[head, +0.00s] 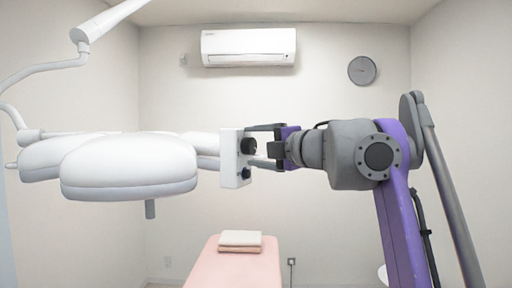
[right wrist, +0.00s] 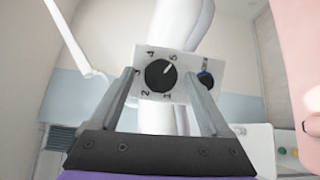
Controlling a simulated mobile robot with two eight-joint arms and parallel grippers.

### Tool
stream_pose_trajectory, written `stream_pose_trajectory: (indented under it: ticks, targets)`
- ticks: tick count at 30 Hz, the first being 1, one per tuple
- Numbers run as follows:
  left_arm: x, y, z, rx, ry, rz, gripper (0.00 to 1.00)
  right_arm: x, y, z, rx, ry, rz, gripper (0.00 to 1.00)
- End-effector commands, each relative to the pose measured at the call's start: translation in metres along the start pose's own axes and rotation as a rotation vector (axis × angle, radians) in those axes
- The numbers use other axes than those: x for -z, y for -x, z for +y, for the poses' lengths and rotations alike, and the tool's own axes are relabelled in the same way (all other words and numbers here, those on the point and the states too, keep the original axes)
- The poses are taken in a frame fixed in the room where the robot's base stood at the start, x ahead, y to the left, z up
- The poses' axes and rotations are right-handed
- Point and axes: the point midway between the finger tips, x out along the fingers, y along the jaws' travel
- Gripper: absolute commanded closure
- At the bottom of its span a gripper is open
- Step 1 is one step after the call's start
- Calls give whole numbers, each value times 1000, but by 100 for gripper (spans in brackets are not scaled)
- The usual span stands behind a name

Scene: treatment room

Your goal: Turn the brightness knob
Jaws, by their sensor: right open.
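The brightness knob (head: 248,146) is black and round, on a white control panel (head: 229,160) at the right end of the surgical lamp. In the right wrist view the knob (right wrist: 160,76) sits inside a dial of numbers, its white mark pointing up and right towards 5. My right gripper (head: 252,145) is open, its fingers above and below the knob in the head view and close to the panel. In the wrist view the fingers stand either side of the knob, apart from it. My left gripper is not in view.
A smaller dark knob (head: 246,173) sits below on the panel; it is also in the wrist view (right wrist: 205,79), close to one finger. The white lamp heads (head: 128,167) fill the left. A pink bed (head: 235,272) with folded towels (head: 240,241) stands below.

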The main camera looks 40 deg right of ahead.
Motion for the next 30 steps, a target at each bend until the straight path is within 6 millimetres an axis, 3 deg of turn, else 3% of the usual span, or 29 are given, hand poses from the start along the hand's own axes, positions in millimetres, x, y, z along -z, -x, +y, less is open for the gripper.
stream_pose_trajectory:
  ticks: [8, 21, 30]
  targets:
    - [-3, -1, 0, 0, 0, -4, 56, -1, 14, -1, 1, 0, -4, 19]
    - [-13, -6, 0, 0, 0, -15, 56, -1, 93, -1, 1, 0, -5, 19]
    - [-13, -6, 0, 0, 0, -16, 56, 0, 108, 0, 0, 0, 0, 19]
